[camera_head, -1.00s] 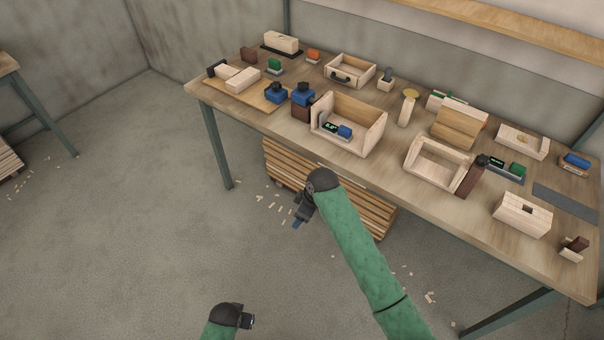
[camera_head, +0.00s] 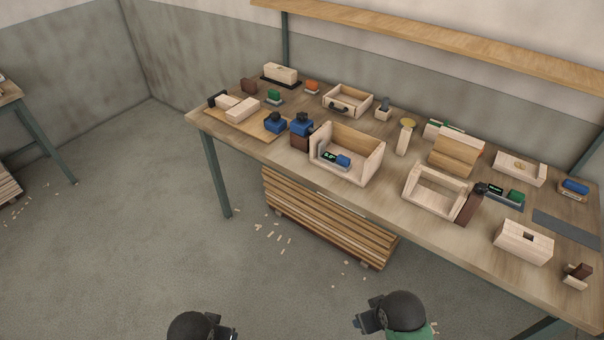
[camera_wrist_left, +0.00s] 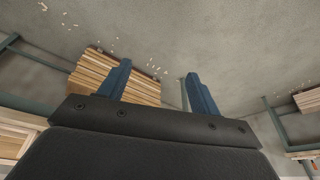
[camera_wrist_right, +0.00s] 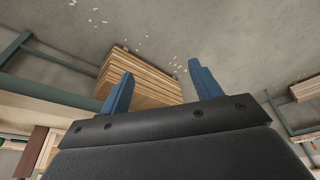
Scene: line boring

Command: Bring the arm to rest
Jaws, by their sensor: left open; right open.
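My right gripper (camera_head: 366,316) is low at the bottom of the head view, in front of the bench and clear of it. Its two blue fingers (camera_wrist_right: 160,88) are apart and empty in the right wrist view. My left gripper (camera_head: 226,332) is at the bottom edge of the head view, left of the right one, and partly cut off. Its blue fingers (camera_wrist_left: 159,88) are also apart with nothing between them in the left wrist view. Neither gripper touches anything.
The wooden workbench (camera_head: 350,196) carries an open box (camera_head: 347,152) with a small gauge inside, trays, blocks and blue tools. A stack of slats (camera_head: 322,228) lies under it. The concrete floor (camera_head: 150,255) around my grippers is clear, with scattered chips.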

